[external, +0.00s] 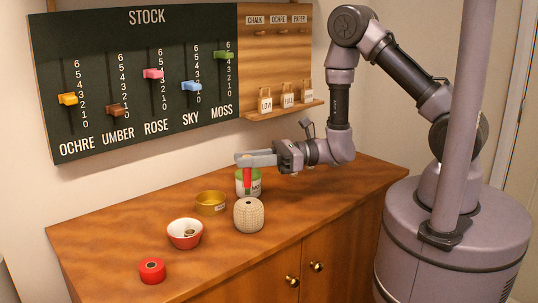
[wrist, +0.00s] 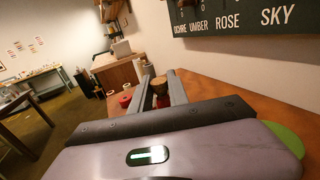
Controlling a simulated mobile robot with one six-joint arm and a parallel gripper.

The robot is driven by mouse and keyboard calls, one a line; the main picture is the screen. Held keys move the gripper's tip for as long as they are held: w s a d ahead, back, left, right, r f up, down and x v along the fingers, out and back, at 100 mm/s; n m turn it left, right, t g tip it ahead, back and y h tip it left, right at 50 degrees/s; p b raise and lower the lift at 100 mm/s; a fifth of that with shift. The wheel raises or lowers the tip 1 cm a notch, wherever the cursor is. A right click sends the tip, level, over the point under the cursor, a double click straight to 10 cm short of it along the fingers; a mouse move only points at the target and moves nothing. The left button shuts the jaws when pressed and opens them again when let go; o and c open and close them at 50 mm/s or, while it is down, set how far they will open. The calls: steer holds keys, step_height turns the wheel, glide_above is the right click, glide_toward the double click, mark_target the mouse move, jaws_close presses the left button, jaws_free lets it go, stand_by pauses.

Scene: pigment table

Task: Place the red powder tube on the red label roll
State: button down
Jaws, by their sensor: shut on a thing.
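The red powder tube (external: 248,177) hangs upright below the tips of my gripper (external: 250,160), which is shut on it. In the external view the tube overlaps a white and green can (external: 256,188); I cannot tell whether it is inside the can or in front of it. In the wrist view a brown stopper-like top (wrist: 160,84) shows between the two fingers of my gripper (wrist: 160,78). The red label roll (external: 152,270) lies at the front left of the cabinet top, well away from my gripper.
The STOCK board (external: 140,75) is on the wall behind. The cabinet top (external: 95,240) is bare around the roll.

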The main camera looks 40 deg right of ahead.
steer(key=s+a+f+n+g+y, duration=0.1)
steer(key=s+a+n+g, duration=0.25)
steer(key=s+a, duration=1.2)
steer(key=b, duration=0.2)
glide_above(152, 265)
steer(key=f, duration=0.2)
step_height(152, 265, down, 4)
steer(key=shift+w+r+m+g+b, duration=0.2)
steer(key=shift+g+b, duration=0.25)
steer(key=shift+b, duration=0.55)
steer(key=shift+s+r, duration=0.1)
steer(key=shift+r, duration=0.15)
steer(key=shift+f, duration=0.15)
steer(key=c, duration=1.3)
jaws_free()
steer(key=shift+o, duration=0.2)
